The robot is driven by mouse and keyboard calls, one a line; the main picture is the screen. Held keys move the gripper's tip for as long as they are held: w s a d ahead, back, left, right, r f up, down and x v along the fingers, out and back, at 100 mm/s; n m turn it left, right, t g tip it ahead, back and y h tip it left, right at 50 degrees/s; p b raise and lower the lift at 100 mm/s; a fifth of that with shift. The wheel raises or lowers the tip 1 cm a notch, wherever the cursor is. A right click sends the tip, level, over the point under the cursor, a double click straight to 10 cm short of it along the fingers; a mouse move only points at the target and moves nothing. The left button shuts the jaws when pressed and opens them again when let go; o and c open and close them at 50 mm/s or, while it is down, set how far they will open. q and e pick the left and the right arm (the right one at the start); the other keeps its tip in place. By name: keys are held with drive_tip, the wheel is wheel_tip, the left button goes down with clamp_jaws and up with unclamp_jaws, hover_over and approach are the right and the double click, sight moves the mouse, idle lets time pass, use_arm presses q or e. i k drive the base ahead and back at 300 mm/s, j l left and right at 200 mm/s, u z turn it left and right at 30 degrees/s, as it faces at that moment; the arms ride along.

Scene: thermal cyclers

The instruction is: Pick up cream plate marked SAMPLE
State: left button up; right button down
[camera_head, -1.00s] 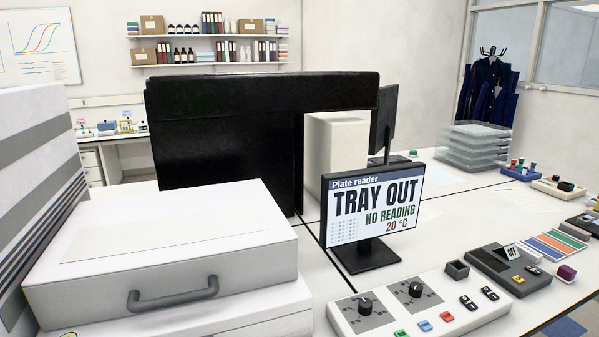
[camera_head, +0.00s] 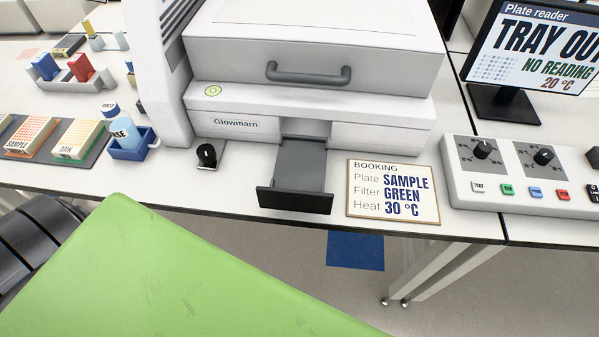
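The cream plate marked SAMPLE (camera_head: 30,134) sits at the far left of the head view. It has orange-red wells on top and its label faces the front. It rests on a dark grey mat or rack (camera_head: 46,154) near the table's front edge. A similar plate marked MIX (camera_head: 79,139) stands to its right, with a small gap between them. Part of another plate (camera_head: 4,123) is cut off by the left picture edge. Neither of my grippers is in view.
A blue holder (camera_head: 130,150) with a labelled bottle stands right of the plates. The plate reader (camera_head: 310,60) has its empty dark tray (camera_head: 301,165) pulled out. A booking card (camera_head: 393,190) and a control panel (camera_head: 525,170) lie further right.

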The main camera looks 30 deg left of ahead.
sight(32, 132)
drive_tip(key=u, duration=2.55)
